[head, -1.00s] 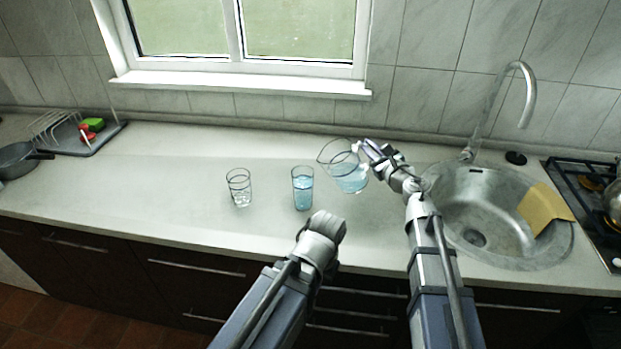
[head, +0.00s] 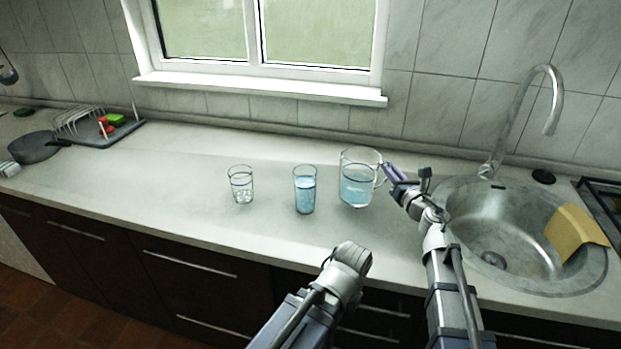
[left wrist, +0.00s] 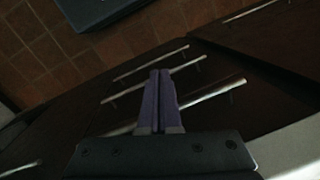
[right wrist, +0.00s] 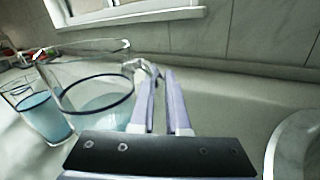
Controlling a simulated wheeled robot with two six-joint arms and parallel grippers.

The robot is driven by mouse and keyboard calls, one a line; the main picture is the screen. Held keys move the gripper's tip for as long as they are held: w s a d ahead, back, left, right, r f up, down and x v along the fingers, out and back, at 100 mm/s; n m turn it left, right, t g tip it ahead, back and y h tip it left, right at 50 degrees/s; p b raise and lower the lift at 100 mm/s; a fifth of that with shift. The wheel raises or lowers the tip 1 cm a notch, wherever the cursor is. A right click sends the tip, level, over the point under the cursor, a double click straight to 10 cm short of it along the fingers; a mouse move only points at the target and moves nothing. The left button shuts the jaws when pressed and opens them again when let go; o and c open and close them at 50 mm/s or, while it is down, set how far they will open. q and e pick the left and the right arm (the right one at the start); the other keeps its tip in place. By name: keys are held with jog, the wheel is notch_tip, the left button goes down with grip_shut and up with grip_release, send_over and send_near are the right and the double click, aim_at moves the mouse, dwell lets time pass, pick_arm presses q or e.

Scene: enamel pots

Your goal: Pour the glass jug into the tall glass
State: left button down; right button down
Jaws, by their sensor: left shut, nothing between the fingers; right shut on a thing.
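The glass jug (head: 357,188) stands upright at the counter's middle, roughly half full of blue liquid; I cannot tell whether its base touches the counter. My right gripper (head: 389,172) is shut on its handle from the right. The right wrist view shows the jug (right wrist: 92,98) left of the fingers (right wrist: 152,78).
A shorter glass (head: 241,186) with some clear contents stands left of the tall glass. A dish rack (head: 85,125) and a pan (head: 33,147) are far left. The front-left counter is clear.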

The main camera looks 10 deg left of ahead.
jog(key=shift+d+f, duration=0.1)
jog(key=shift+f, duration=0.1)
notch_tip(320, 180, up, 5)
jog(key=p, duration=0.5)
jog(key=shift+r, duration=0.1)
notch_tip(320, 180, up, 7)
jog(key=p, duration=0.6)
jog(key=shift+p, duration=0.35)
jog(key=shift+f, duration=0.2)
